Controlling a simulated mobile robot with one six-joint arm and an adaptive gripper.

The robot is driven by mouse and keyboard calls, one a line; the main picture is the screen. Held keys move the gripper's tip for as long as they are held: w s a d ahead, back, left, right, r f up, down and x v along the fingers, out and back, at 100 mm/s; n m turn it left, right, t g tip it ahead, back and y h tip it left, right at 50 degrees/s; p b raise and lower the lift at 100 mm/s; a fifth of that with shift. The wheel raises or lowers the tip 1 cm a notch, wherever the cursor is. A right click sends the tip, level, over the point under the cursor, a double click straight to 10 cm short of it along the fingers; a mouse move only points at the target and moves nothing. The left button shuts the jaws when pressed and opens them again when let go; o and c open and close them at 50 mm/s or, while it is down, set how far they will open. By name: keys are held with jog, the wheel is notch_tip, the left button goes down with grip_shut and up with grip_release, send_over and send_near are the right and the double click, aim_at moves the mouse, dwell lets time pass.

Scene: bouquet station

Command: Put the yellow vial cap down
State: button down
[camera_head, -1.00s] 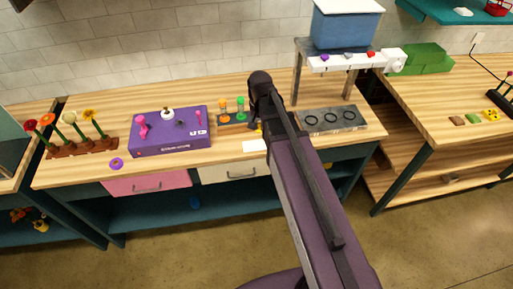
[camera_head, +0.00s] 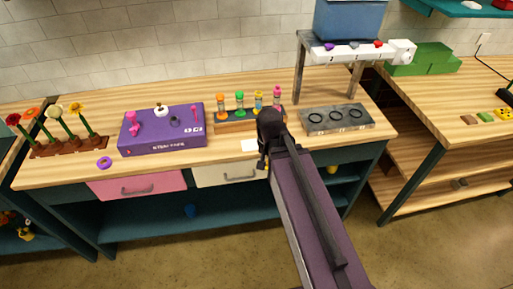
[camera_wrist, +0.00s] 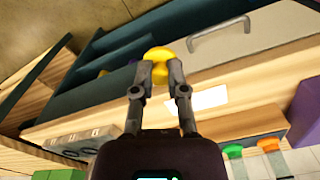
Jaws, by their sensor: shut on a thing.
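My gripper (camera_wrist: 160,75) is shut on the yellow vial cap (camera_wrist: 160,54), a rounded yellow piece between the fingertips in the wrist view. In the head view my gripper (camera_head: 263,165) is near the counter's front edge, beside the white card (camera_head: 249,145); the arm hides most of the cap there. The rack (camera_head: 232,127) stands farther back on the counter with orange (camera_head: 221,102), green (camera_head: 239,101), yellow (camera_head: 258,101) and pink (camera_head: 277,97) vials. Whether the yellow vial is capped is too small to tell.
A purple box (camera_head: 163,131) stands left of the rack, and a grey tray with black rings (camera_head: 336,119) stands right. The white card also shows in the wrist view (camera_wrist: 197,98). A cream drawer (camera_head: 228,172) and a pink drawer (camera_head: 137,186) are below the counter.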

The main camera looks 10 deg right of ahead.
dwell(0.4)
jog(key=w, duration=0.5)
jog(key=w+f+b, duration=0.1)
jog(key=w, duration=0.8)
jog(key=shift+w+a+f, duration=0.25)
jog(key=shift+w+a, duration=0.1)
jog(key=shift+w, duration=0.5)
jog(key=shift+w+f+b, duration=0.15)
jog(key=shift+f+b, duration=0.2)
jog(key=shift+b, duration=0.2)
jog(key=shift+f+b, duration=1.45)
jog(key=shift+f, duration=0.15)
jog(key=c, duration=0.7)
grip_release()
jog(key=shift+o, duration=0.2)
